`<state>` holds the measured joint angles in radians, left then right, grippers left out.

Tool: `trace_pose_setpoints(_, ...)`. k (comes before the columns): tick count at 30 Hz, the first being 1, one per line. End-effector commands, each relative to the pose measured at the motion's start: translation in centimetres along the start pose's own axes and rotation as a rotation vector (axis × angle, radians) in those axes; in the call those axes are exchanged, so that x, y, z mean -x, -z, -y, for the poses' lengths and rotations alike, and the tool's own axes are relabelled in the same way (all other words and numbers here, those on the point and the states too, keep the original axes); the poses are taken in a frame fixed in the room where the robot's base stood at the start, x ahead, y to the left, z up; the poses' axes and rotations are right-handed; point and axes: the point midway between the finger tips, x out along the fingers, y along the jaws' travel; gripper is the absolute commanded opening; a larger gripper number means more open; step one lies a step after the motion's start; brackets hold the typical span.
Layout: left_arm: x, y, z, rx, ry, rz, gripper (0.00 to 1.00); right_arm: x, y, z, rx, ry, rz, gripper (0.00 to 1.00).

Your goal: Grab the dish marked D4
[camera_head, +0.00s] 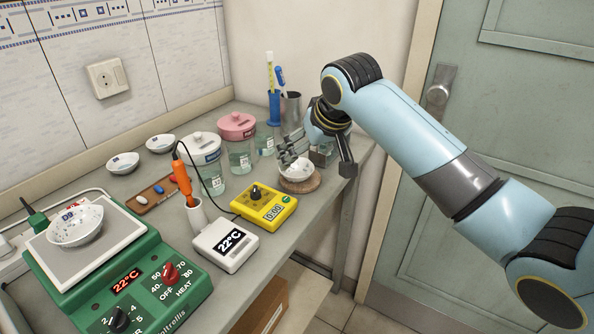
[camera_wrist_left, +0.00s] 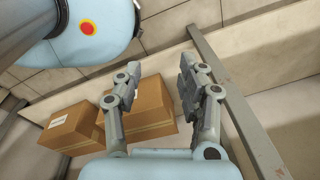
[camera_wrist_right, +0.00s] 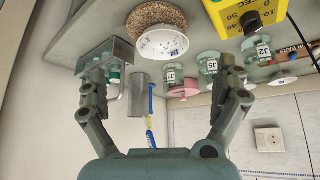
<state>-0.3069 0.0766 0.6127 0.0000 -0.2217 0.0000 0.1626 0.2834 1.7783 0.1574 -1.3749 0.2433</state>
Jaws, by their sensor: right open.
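A white dish (camera_head: 296,169) sits on a round cork mat (camera_head: 300,184) near the bench's right end. In the right wrist view the dish (camera_wrist_right: 163,43) lies ahead between my fingers; its mark starts with D, but the digit is hard to read. My right gripper (camera_head: 305,149) is open and empty, just behind and above that dish. Another dish (camera_head: 76,222), marked D with an unclear digit, stands on the green hotplate. Two more white dishes (camera_head: 123,163) (camera_head: 160,143) stand at the back left. My left gripper (camera_wrist_left: 165,85) is open and empty, below the bench.
A yellow timer (camera_head: 264,205), a white temperature display (camera_head: 225,243) and labelled jars (camera_head: 240,157) stand left of the cork mat. A metal cup (camera_head: 291,107) and a blue cylinder (camera_head: 274,107) stand behind. Boxes (camera_wrist_left: 148,105) lie low near my left gripper.

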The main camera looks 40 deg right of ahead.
Motion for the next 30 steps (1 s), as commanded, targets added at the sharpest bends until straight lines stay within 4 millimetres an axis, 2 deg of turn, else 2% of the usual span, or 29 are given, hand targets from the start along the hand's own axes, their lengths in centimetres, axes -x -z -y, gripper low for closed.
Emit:
trace_pose_setpoints(6,-0.4,1.2,0.1,0.0,0.001,-0.019,0.4,-3.6,0.2,0.1,-0.006,0.002,0.001,1.0)
trace_pose_setpoints(9,-0.5,1.5,0.1,0.0,0.002,-0.025,0.4,-4.7,0.2,0.1,-0.005,0.001,0.001,1.0)
trace_pose_setpoints(14,-0.4,1.5,0.2,0.0,0.003,-0.024,0.4,-6.0,0.3,0.2,-0.005,0.001,0.0,1.0)
trace_pose_setpoints(21,-0.7,1.0,0.3,-0.001,0.004,-0.016,0.4,-9.5,0.5,0.4,-0.004,0.001,0.0,1.0)
trace_pose_setpoints(24,-0.7,0.9,0.3,-0.001,0.004,-0.015,0.4,-10.2,0.5,0.4,-0.004,0.001,0.0,1.0)
trace_pose_setpoints(30,-0.7,0.9,0.3,-0.001,0.004,-0.015,0.4,-10.2,0.5,0.4,-0.003,0.001,-0.002,1.0)
